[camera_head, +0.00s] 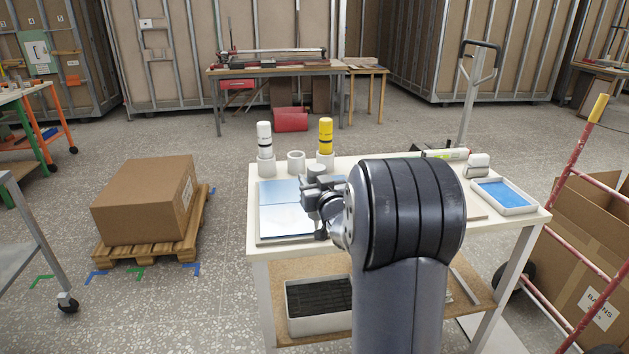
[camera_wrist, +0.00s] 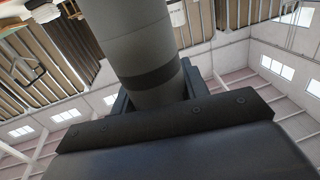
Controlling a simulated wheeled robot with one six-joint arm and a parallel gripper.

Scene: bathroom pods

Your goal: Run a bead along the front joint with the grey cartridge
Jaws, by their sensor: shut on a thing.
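The grey cartridge (camera_wrist: 142,40), a grey cylinder with a dark band, stands between the jaws in the wrist view. My gripper (camera_wrist: 155,90) is shut on it. In the head view my gripper (camera_head: 320,192) is above the right part of a pale blue, glossy panel (camera_head: 280,222) on the white table. A short grey end (camera_head: 316,169) shows just above the jaws there. A thin line crosses the panel from side to side. My arm hides the panel's right part. I cannot see the cartridge's nozzle or whether it touches the panel.
A white cartridge (camera_head: 264,134) and a yellow cartridge (camera_head: 326,134) stand in holders behind the panel, with an empty white holder (camera_head: 296,160) between them. A blue-bottomed tray (camera_head: 533,208) and a lying tube (camera_head: 446,154) are at right. A carton (camera_head: 145,200) stands left of the table.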

